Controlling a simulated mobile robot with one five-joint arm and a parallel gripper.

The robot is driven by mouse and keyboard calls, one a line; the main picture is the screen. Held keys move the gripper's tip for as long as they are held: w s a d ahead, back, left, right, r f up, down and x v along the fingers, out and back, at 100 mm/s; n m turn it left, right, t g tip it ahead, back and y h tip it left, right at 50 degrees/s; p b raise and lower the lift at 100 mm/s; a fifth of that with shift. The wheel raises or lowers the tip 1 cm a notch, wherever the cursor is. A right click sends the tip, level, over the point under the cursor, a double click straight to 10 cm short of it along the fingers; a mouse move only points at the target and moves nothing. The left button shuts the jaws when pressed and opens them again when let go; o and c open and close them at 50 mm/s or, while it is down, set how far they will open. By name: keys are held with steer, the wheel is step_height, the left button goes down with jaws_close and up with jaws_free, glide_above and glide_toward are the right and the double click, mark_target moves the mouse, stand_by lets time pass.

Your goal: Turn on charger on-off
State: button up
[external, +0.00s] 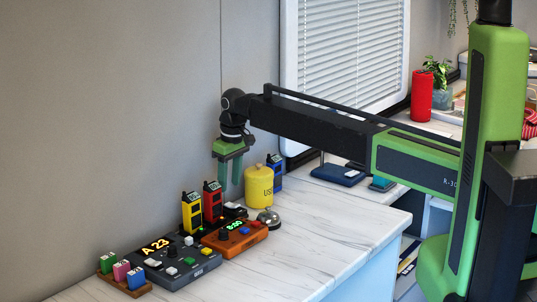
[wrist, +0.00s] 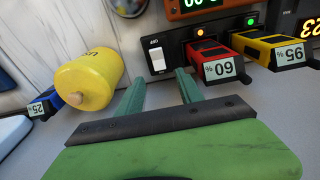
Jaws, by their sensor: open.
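The black charger (wrist: 187,52) has a white rocker switch (wrist: 156,60) on its face, beside an orange and a green light. I cannot tell the switch's position. My gripper (external: 230,190) points down above the counter near the charger. In the wrist view its open, empty green fingers (wrist: 160,78) lie apart on either side below the switch.
A yellow canister (external: 258,188) and a blue radio (external: 275,174) stand right of my gripper. A bell (external: 268,218), an orange clock unit (external: 236,237) and a grey console (external: 175,262) stand in front. The counter's right front (external: 340,230) is clear.

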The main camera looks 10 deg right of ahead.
step_height(320, 180, up, 12)
steer(key=p, duration=1)
steer(key=shift+s+d+f, duration=0.15)
steer(key=shift+s+d, duration=0.25)
steer(key=shift+s, duration=0.05)
steer(key=shift+f, duration=0.1)
